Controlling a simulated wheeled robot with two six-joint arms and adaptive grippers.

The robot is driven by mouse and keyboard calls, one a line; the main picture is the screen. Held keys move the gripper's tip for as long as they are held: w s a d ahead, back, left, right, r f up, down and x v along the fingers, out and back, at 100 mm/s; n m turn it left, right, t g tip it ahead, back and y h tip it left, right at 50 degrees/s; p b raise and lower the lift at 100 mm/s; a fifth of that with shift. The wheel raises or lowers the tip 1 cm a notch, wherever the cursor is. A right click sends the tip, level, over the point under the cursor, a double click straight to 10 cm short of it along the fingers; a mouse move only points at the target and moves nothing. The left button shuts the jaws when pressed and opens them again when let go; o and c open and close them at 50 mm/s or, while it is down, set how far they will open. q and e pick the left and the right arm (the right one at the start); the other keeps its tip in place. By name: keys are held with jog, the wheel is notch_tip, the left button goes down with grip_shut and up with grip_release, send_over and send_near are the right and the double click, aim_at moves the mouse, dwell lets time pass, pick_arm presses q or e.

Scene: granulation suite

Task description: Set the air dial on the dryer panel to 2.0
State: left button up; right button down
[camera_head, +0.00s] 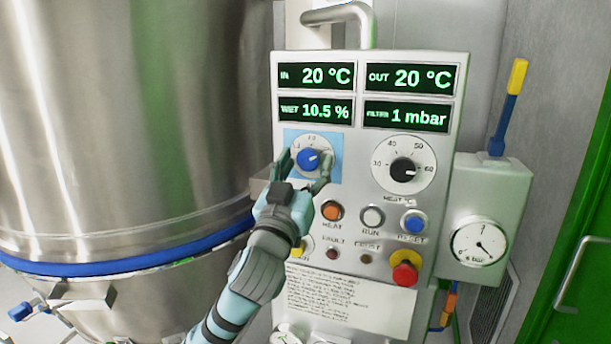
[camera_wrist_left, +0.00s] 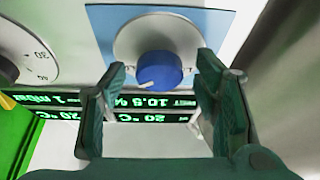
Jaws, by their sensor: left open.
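The air dial is a blue knob (camera_head: 308,160) on a white round scale over a light blue square, on the left of the dryer panel (camera_head: 350,230). A white mark shows on the knob, but I cannot read its exact setting. The knob also shows in the left wrist view (camera_wrist_left: 160,70), turned upside down. My left gripper (camera_head: 306,172) is open, with one finger on each side of the knob. In the left wrist view the fingers (camera_wrist_left: 165,95) stand apart and I see no clear contact. My right gripper is not in view.
A black heat dial (camera_head: 404,170) sits right of the blue one. Heat, run and reset buttons and a red stop button (camera_head: 404,274) are below. Displays (camera_head: 316,76) are above. A large steel vessel (camera_head: 130,120) stands close on the left. A gauge box (camera_head: 480,240) is at right.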

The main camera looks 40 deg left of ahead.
pick_arm(q)
jog(key=shift+w+r, duration=0.1)
jog(key=c, duration=1.1)
jog(key=shift+c, duration=0.2)
jog(key=shift+n, duration=0.4)
jog(key=n+g+y, duration=0.1)
jog(key=n, duration=0.2)
jog(key=n+g+y, duration=0.1)
jog(key=n+y, duration=0.1)
jog(key=n, duration=0.2)
jog(key=shift+d+y, duration=0.15)
jog(key=shift+y, duration=0.15)
jog(key=n+g, duration=0.1)
jog(key=n, duration=0.3)
jog(key=n+g+y, duration=0.1)
jog(key=n+g, duration=0.1)
jog(key=n, duration=0.1)
jog(key=shift+w+r+n+y, duration=0.1)
jog(key=shift+n+y, duration=0.2)
jog(key=shift+n, duration=0.1)
jog(key=shift+g, duration=0.3)
jog(key=o, duration=1.1)
